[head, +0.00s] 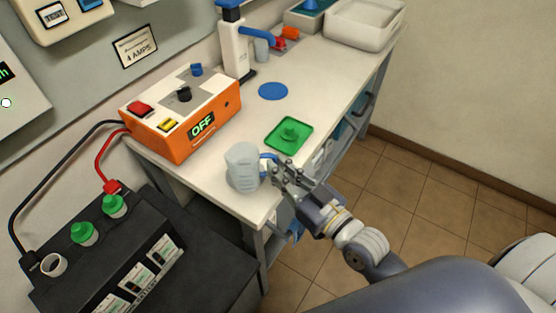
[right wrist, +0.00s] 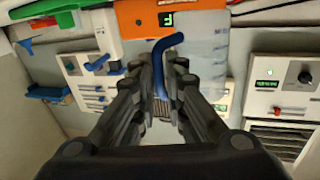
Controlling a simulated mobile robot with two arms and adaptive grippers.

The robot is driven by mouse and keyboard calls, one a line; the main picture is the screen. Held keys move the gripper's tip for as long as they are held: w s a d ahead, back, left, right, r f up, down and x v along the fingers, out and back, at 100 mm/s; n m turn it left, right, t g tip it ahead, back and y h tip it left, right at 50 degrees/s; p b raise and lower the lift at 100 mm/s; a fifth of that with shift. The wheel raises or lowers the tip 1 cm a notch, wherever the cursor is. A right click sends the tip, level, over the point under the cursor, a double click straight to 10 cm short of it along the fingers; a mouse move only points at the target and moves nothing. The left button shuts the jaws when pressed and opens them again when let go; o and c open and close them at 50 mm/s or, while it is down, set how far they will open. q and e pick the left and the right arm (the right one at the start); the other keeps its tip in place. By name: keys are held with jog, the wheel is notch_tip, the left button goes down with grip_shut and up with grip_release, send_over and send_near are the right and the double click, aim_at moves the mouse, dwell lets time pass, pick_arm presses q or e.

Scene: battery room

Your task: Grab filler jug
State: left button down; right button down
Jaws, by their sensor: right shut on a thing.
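The filler jug (head: 242,168) is a translucent, whitish cup with a blue handle, upright over the near end of the white bench (head: 205,178). I cannot tell whether its base touches the bench top. My right gripper (head: 277,168) comes in from the right and is shut on the blue handle. In the right wrist view the blue handle (right wrist: 162,62) stands between the two fingers (right wrist: 161,88), with the clear jug body (right wrist: 208,50) beyond it. My left gripper is not in view.
An orange charger (head: 182,132) reading OFF stands left of the jug. A green tray (head: 303,124) and a blue disc (head: 273,91) lie behind it. A black battery (head: 105,265) with green caps (head: 84,233) is at lower left. The tiled floor (head: 420,190) at right is clear.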

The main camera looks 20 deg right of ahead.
jog(key=s+a+r+b, duration=0.1)
jog(key=s, duration=0.9)
jog(key=shift+s+a, duration=0.2)
jog(key=shift+a, duration=0.1)
jog(key=shift+s, duration=0.1)
dwell(0.9)
